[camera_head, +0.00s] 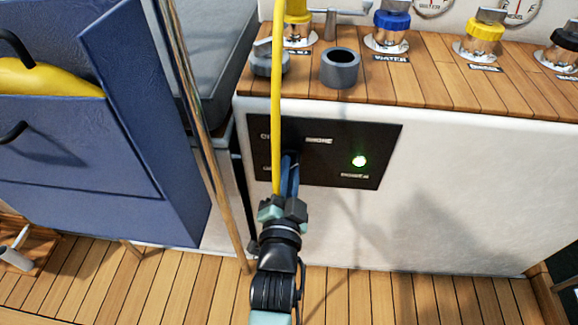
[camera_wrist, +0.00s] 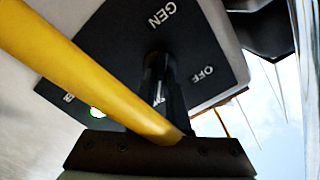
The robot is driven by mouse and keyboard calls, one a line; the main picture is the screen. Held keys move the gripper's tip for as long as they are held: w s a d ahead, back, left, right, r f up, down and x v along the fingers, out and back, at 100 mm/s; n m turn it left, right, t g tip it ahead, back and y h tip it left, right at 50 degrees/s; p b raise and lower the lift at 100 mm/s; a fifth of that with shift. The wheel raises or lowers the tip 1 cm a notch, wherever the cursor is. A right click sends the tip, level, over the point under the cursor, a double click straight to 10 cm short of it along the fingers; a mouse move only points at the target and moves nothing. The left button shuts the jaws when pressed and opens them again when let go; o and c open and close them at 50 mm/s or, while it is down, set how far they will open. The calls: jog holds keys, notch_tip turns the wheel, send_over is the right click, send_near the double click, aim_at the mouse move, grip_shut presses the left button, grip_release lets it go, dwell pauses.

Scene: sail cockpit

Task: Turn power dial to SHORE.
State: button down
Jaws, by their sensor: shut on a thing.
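The power dial (camera_wrist: 152,66) is on a black panel (camera_head: 385,140) on the front of the white cabinet. My gripper (camera_head: 289,165) reaches up to the panel and its fingers are shut on the dial, which they mostly hide in the head view. The SHORE label (camera_head: 318,140) is right of and above the fingertips. In the wrist view, GEN (camera_wrist: 160,16) and OFF (camera_wrist: 208,73) labels show near the dial. I cannot tell which label the dial points to. A green light (camera_head: 359,160) glows on the panel's right side.
A yellow hose (camera_head: 275,90) hangs close beside my gripper and crosses the wrist view. A wooden pole (camera_head: 205,140) and a blue pocket panel (camera_head: 120,150) stand left. Colored deck fittings and a grey cup holder (camera_head: 340,70) sit on the wooden top above.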

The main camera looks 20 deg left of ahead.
jog(key=shift+m, duration=0.3)
dwell(0.4)
jog(key=c, duration=0.9)
grip_release()
jog(key=shift+s, duration=0.1)
jog(key=p+v, duration=0.3)
jog(key=v, duration=0.9)
jog(key=shift+s+d+p, duration=0.2)
jog(key=shift+s+p, duration=0.1)
jog(key=shift+s, duration=0.1)
